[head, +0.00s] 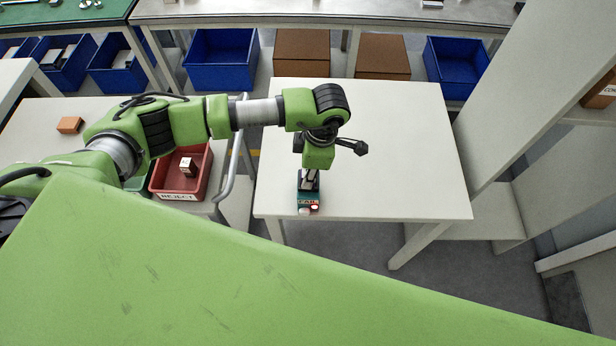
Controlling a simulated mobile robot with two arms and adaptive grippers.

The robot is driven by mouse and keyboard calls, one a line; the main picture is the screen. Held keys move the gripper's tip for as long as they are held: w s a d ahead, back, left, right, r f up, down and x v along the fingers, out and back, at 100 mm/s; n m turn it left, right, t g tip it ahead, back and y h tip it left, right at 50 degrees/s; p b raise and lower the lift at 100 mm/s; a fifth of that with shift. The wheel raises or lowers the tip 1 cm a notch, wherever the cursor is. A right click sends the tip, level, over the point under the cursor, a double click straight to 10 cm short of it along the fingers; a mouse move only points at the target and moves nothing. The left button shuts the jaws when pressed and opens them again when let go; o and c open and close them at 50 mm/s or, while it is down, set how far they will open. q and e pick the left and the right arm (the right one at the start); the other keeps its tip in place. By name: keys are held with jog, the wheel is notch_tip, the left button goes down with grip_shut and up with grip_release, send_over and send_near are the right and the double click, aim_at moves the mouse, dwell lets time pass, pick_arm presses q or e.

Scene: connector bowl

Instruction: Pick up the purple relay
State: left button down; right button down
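No purple relay can be made out in the head view. My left gripper (310,186) points down at the white table, at a small dark teal box (309,196) near the table's front left edge. The box has a "FAIL" label and a small white piece and a red piece at its front. The fingers are small and overlap the box, so I cannot tell if they are open or shut, or what lies between them. My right gripper is not in view.
The white table (400,150) is otherwise bare. To the left, a red REJECT bin (177,196) holds a small brown and white box (187,166), beside a green bin (137,181). An orange-brown block (69,125) lies on the left table. A tall white shelf panel stands right.

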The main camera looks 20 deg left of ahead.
pick_arm(q)
jog(key=shift+w+r+b, duration=0.1)
jog(key=shift+r+b, duration=0.3)
jog(key=shift+b, duration=0.15)
jog(key=shift+r+b, duration=0.85)
jog(key=shift+b, duration=0.05)
jog(key=s+d+r+b, duration=0.5)
jog(key=s+d+r, duration=0.3)
jog(key=s+r, duration=0.2)
jog(key=shift+s+r+b, duration=0.3)
jog(key=shift+s, duration=0.55)
